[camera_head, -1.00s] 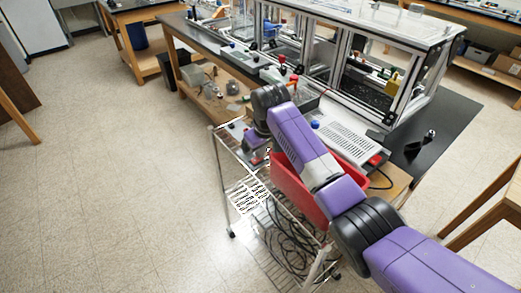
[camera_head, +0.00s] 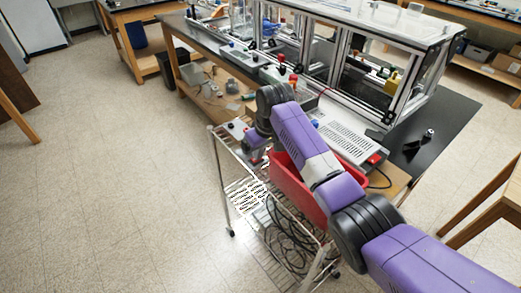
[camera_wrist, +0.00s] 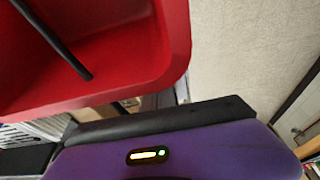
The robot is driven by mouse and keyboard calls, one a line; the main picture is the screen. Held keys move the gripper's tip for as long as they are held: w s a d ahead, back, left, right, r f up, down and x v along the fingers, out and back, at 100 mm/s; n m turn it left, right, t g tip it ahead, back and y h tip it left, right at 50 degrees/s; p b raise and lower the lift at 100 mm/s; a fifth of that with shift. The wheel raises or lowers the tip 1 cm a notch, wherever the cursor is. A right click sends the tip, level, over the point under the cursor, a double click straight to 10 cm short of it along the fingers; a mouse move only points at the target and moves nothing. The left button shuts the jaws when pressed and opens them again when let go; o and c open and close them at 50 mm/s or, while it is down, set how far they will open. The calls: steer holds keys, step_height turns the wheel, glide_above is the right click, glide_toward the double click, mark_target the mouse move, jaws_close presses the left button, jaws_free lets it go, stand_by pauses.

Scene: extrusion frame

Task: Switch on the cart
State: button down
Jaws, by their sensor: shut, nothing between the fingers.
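The cart (camera_head: 219,180) is a wire-shelf trolley with metal posts, standing left of my arm in the head view. A grey box (camera_head: 237,129) with a small dark knob sits at the far left of its top. My gripper (camera_head: 259,161) hangs over the cart's top, to the right of and nearer than the grey box. It is small and partly hidden, and I see nothing held in it. It is shut. I cannot make out a lit or unlit switch on the cart.
A red bin (camera_head: 287,182) is on the cart beside my gripper; it fills the upper left of the wrist view (camera_wrist: 135,55), with a dark rod inside. Coiled black cables (camera_head: 290,235) lie on the lower shelf. A bench with a framed enclosure stands behind. The floor at left is clear.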

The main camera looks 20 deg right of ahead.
steer(key=shift+s+a+r, duration=0.1)
steer(key=shift+s+a, duration=0.05)
steer(key=shift+a, duration=0.2)
steer(key=shift+r+p, duration=0.6)
steer(key=shift+p, duration=0.15)
step_height(320, 180, up, 4)
steer(key=p, duration=0.3)
steer(key=shift+a+f, duration=0.1)
steer(key=shift+f, duration=0.1)
steer(key=d+b+v, duration=0.1)
steer(key=b+v, duration=0.1)
steer(key=v, duration=0.7)
steer(key=shift+d, duration=0.4)
